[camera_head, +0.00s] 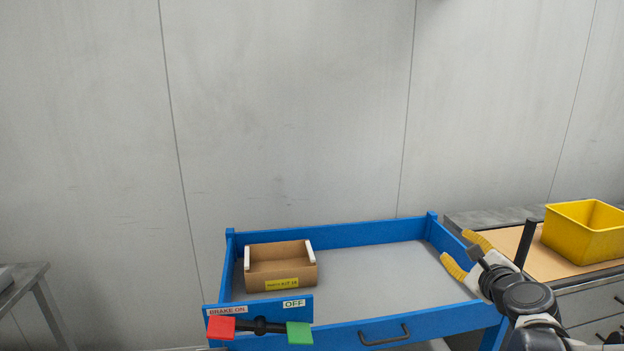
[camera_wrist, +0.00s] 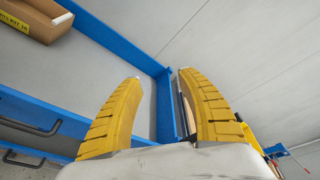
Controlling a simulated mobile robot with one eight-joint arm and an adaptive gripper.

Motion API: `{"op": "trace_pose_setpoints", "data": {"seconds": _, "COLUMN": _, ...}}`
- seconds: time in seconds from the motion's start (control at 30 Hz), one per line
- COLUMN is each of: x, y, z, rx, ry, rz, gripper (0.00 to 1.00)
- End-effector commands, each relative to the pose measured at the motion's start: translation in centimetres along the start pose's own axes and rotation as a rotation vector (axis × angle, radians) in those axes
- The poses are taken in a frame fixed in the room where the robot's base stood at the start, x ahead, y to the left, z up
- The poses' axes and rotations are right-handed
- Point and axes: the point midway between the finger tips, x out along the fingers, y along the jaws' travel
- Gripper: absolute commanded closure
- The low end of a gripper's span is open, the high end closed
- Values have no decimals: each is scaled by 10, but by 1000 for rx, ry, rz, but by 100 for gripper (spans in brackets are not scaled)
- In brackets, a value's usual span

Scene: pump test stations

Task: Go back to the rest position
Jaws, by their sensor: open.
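My gripper (camera_head: 459,254) is open and empty, at the right end of the blue cart (camera_head: 340,231) in the head view. Its two yellow fingers (camera_wrist: 158,110) stand apart in the wrist view with nothing between them but the cart's corner behind. A brown cardboard box (camera_head: 281,270) with a yellow label and white end pieces sits at the left of the cart's grey top. The box also shows at the upper left of the wrist view (camera_wrist: 33,18).
The cart's front has a red and green brake lever (camera_head: 260,326) and a dark handle (camera_head: 384,336). A yellow bin (camera_head: 585,231) stands on a workbench at the right. A grey table (camera_head: 30,285) is at the far left. The cart's middle is clear.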

Motion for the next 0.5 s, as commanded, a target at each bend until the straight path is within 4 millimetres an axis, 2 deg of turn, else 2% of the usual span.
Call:
{"op": "trace_pose_setpoints", "data": {"seconds": 0.03, "x": -13, "y": 26, "z": 32, "rx": -184, "ry": -29, "rz": 86, "gripper": 54}}
{"op": "trace_pose_setpoints", "data": {"seconds": 0.1, "x": -35, "y": 61, "z": 63, "rx": -462, "ry": -72, "rz": 200, "gripper": 54}}
{"op": "trace_pose_setpoints", "data": {"seconds": 0.2, "x": -75, "y": 109, "z": 91, "rx": -859, "ry": -152, "rz": 353, "gripper": 54}}
{"op": "trace_pose_setpoints", "data": {"seconds": 0.33, "x": -136, "y": 162, "z": 100, "rx": -1359, "ry": -280, "rz": 529, "gripper": 54}}
{"op": "trace_pose_setpoints", "data": {"seconds": 0.4, "x": -166, "y": 181, "z": 95, "rx": -1597, "ry": -349, "rz": 608, "gripper": 54}}
{"op": "trace_pose_setpoints", "data": {"seconds": 0.5, "x": -201, "y": 197, "z": 83, "rx": -1869, "ry": -432, "rz": 695, "gripper": 54}}
